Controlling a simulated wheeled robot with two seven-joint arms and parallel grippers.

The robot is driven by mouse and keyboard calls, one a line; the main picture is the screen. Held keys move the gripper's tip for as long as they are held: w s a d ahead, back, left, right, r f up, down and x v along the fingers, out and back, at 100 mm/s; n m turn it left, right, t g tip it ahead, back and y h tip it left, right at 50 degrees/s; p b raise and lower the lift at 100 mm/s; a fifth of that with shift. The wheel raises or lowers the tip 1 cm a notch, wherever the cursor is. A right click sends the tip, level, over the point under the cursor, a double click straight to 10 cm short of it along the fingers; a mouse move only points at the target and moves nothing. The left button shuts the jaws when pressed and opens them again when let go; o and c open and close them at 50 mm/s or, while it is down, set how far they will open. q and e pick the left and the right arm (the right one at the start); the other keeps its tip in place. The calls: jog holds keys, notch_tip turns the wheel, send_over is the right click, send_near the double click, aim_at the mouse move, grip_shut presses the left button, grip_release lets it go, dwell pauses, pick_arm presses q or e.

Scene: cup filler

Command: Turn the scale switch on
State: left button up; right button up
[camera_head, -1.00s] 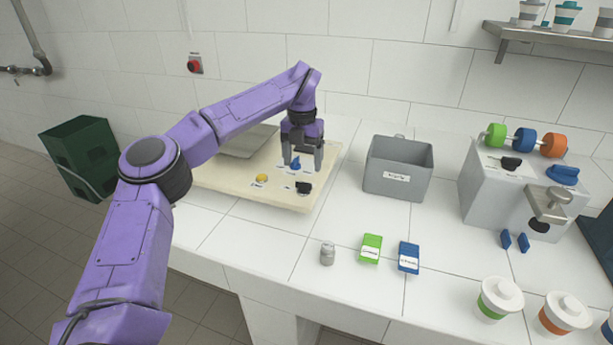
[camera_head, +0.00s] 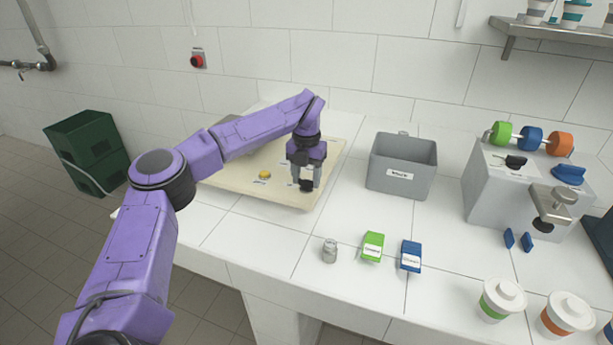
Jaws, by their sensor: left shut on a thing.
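The scale (camera_head: 235,192) is a cream board with a grey pan (camera_head: 236,132), on the white counter at left of centre. A yellow button (camera_head: 265,175) sits on its front part. A small black switch (camera_head: 306,185) is near its front right corner. My left gripper (camera_head: 305,183) points down over that corner. Its fingers are at the black switch, one on each side, and it is shut on the switch. The fingers and palm hide the blue knob and part of the labels. My right gripper is not in view.
A grey bin (camera_head: 401,167) stands right of the scale. A metal weight (camera_head: 330,251), a green packet (camera_head: 371,246) and a blue packet (camera_head: 410,256) lie in front. A grey machine (camera_head: 490,190) and lidded cups (camera_head: 502,299) are at right.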

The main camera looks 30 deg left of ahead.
pick_arm(q)
jog(key=m+p, duration=0.1)
jog(key=m, duration=0.1)
jog(key=m+p, duration=0.1)
jog(key=shift+r+m, duration=0.2)
jog(key=shift+m, duration=0.2)
jog(key=m+p, duration=0.3)
jog(key=m, duration=0.2)
jog(key=shift+m+p, duration=0.3)
jog(key=m+p, duration=0.2)
jog(key=m, duration=0.2)
jog(key=shift+m+p, duration=0.85)
jog(key=shift+m, duration=1.35)
jog(key=shift+w+f, duration=0.1)
jog(key=o, duration=1)
jog(key=shift+o, duration=0.2)
